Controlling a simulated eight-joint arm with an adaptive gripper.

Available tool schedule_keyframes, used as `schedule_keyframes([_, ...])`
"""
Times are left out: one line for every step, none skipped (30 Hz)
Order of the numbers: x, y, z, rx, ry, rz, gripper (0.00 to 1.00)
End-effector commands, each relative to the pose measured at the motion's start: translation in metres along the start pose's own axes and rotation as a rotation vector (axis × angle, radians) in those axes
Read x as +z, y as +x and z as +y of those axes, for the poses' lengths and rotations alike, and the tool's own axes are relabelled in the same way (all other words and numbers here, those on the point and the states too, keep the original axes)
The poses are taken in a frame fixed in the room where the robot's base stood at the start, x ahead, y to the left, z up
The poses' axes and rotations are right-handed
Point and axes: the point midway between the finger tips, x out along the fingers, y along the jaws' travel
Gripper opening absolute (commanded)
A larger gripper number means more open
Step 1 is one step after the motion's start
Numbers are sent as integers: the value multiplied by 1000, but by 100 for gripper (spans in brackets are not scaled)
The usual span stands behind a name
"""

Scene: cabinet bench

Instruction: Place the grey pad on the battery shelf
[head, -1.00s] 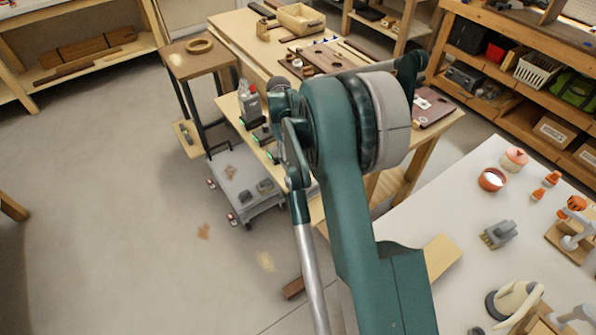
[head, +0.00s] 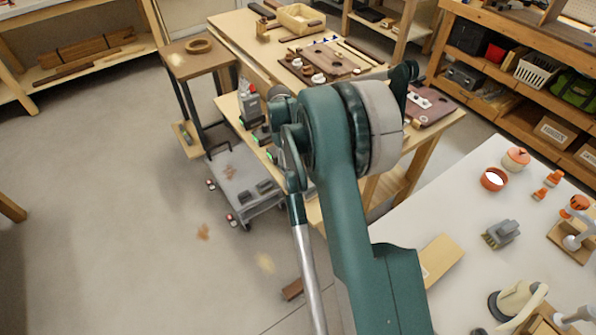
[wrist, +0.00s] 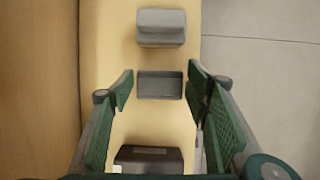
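In the wrist view my gripper (wrist: 160,88) is open, with a green-padded finger on each side. Between and beyond its fingertips lies a dark grey rectangular piece (wrist: 160,85) with a paler rim, apart from both fingers. I cannot tell whether this is the grey pad or a holder. It lies on a narrow pale wood strip (wrist: 105,50), apparently the battery shelf. A lighter grey block (wrist: 161,28) stands above it in the picture and a dark grey block (wrist: 150,158) below. In the head view, grey units with green lights (head: 249,104) line the bench edge. My arm hides the gripper there.
Brown wood (wrist: 38,80) borders the strip on the left, and open floor (wrist: 260,70) lies to the right. In the head view a grey cart (head: 228,172) stands below the bench. A white table (head: 445,225) with several items is at right.

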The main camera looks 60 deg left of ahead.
Motion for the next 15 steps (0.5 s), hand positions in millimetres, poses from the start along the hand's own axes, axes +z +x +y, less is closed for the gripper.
schedule_keyframes([0, 0, 0, 0, 0, 0, 55])
schedule_keyframes([0, 0, 0, 0, 0, 0, 57])
schedule_keyframes([0, 0, 0, 0, 0, 0, 57])
schedule_keyframes([0, 0, 0, 0, 0, 0, 57])
schedule_keyframes([0, 0, 0, 0, 0, 0, 57])
schedule_keyframes([0, 0, 0, 0, 0, 0, 57])
schedule_keyframes([0, 0, 0, 0, 0, 0, 57])
schedule_keyframes([0, 0, 0, 0, 0, 0, 57])
schedule_keyframes([0, 0, 0, 0, 0, 0, 57])
schedule_keyframes([0, 0, 0, 0, 0, 0, 57])
schedule_keyframes([0, -1, 0, 0, 0, 0, 57])
schedule_keyframes([0, -1, 0, 0, 0, 0, 57])
schedule_keyframes([1, -2, 0, 0, 0, 0, 57])
schedule_keyframes([1, -2, 0, 0, 0, 0, 57])
schedule_keyframes([2, -4, 0, 0, 0, 0, 57])
